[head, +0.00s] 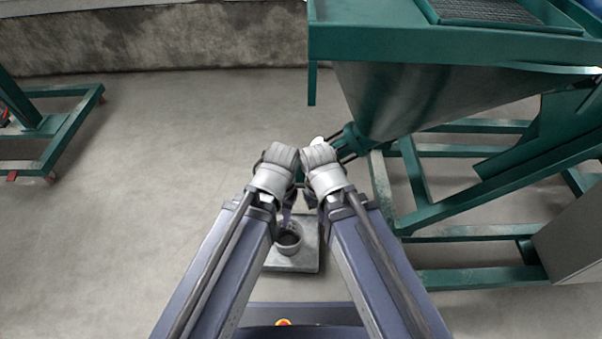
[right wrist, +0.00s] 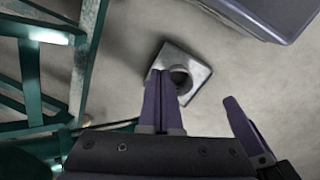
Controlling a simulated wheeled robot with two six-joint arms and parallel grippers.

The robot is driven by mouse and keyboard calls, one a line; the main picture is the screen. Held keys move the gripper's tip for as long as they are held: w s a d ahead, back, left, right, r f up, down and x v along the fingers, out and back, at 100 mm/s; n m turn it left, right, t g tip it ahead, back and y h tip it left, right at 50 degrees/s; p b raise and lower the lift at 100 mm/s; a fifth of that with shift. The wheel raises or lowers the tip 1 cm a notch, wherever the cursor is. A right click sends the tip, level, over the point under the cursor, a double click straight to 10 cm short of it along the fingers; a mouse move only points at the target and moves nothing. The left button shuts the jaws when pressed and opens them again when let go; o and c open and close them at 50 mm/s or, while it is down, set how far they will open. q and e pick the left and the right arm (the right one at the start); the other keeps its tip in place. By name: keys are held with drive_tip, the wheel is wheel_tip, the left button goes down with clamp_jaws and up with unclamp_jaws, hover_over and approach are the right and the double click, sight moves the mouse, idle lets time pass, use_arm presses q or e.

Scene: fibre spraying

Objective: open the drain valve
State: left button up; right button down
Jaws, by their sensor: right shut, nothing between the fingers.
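The green hopper outlet (head: 352,142), with dark rods, is at the bottom of the metal cone. A small white rounded piece (head: 318,140) shows beside my right wrist; I cannot tell whether it belongs to the valve. My right gripper (head: 310,198) points down, left of the outlet and apart from it. In the right wrist view its purple fingers (right wrist: 164,100) are together and empty. My left gripper (head: 288,214) hangs down close beside it, over the pot, mostly hidden by its own wrist. The valve handle cannot be made out clearly.
A grey pot (head: 289,240) stands on a square slab (head: 305,258) on the floor below my grippers; both also show in the right wrist view. The green hopper frame (head: 470,204) fills the right side. Open concrete floor (head: 150,150) lies to the left.

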drive_tip(key=w+a+f+m+t+b, duration=0.2)
drive_tip(key=w+a+f+b, duration=0.1)
drive_tip(key=w, duration=0.8)
drive_tip(key=w+a+f+m+t+y+b, duration=0.1)
drive_tip(key=w+a+f+m+t+b, duration=0.1)
drive_tip(key=w, duration=0.9)
wheel_tip(320, 180, down, 2)
drive_tip(key=a+b, duration=0.1)
drive_tip(key=b, duration=0.2)
drive_tip(key=shift+w, duration=0.25)
drive_tip(key=shift+f, duration=0.1)
drive_tip(key=b+x, duration=0.9)
drive_tip(key=x, duration=0.1)
drive_tip(key=shift+b, duration=0.35)
drive_tip(key=shift+s, duration=0.1)
